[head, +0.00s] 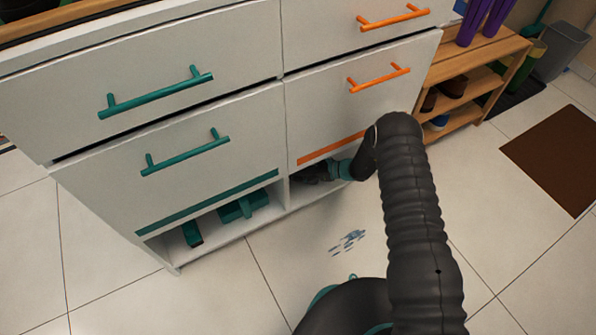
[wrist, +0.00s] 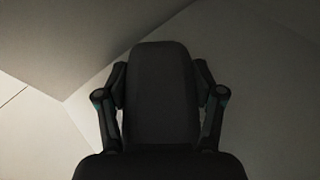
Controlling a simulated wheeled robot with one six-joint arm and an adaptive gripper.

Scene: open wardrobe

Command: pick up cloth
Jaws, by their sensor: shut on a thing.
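My gripper (head: 318,173) reaches into the low open compartment under the orange-handled drawers. In the wrist view my gripper (wrist: 160,95) has its fingers on both sides of a dark grey, slab-like thing (wrist: 160,85) and is shut on it. Fingertips and the thing's far side are hidden, and I cannot tell whether this is the cloth. A small blue-and-white patch (head: 348,241) lies flat on the tiled floor in front of the cabinet; it is too small to tell what it is.
The white cabinet (head: 215,110) has teal handles left and orange handles right. Teal objects (head: 243,207) sit in the lower left compartment. A wooden shoe rack (head: 478,62) stands to the right, near a brown mat (head: 555,158). The tiled floor in front is mostly clear.

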